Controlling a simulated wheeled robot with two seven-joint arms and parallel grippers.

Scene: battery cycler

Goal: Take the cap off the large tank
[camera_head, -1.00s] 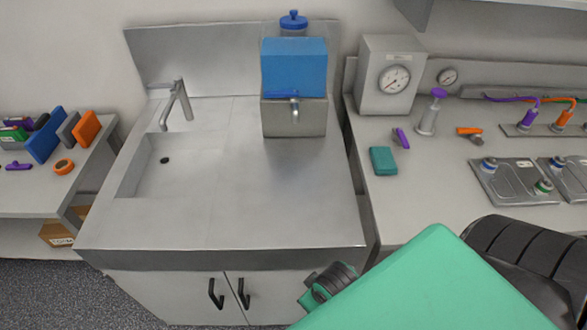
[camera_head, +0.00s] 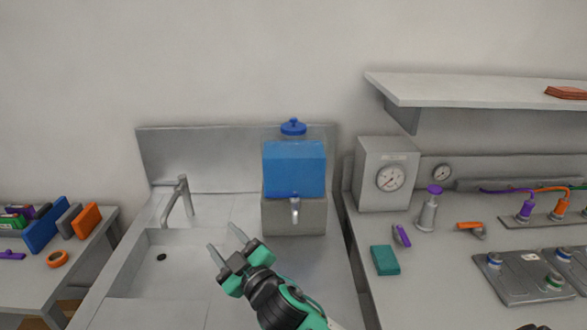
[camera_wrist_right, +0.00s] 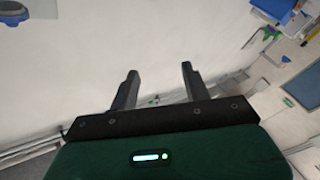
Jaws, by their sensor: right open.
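The large tank (camera_head: 294,168) is a clear box with blue liquid, standing on a grey block (camera_head: 294,217) with a tap at the back of the steel counter. Its blue cap (camera_head: 293,127) with a round knob sits on top. My right gripper (camera_head: 226,241) is open and empty, in front of the tank, lower and to its left, apart from it. In the right wrist view the two fingers (camera_wrist_right: 158,80) are spread with nothing between them. Part of a blue thing shows at that view's upper left edge; I cannot tell whether it is the tank. My left gripper is not in view.
A sink with a tap (camera_head: 179,198) is left of the tank. Right of it stand a gauge box (camera_head: 386,172), a purple-topped bottle (camera_head: 428,208) and a teal block (camera_head: 385,260). A wall shelf (camera_head: 470,88) juts out at upper right. The space above the cap is clear.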

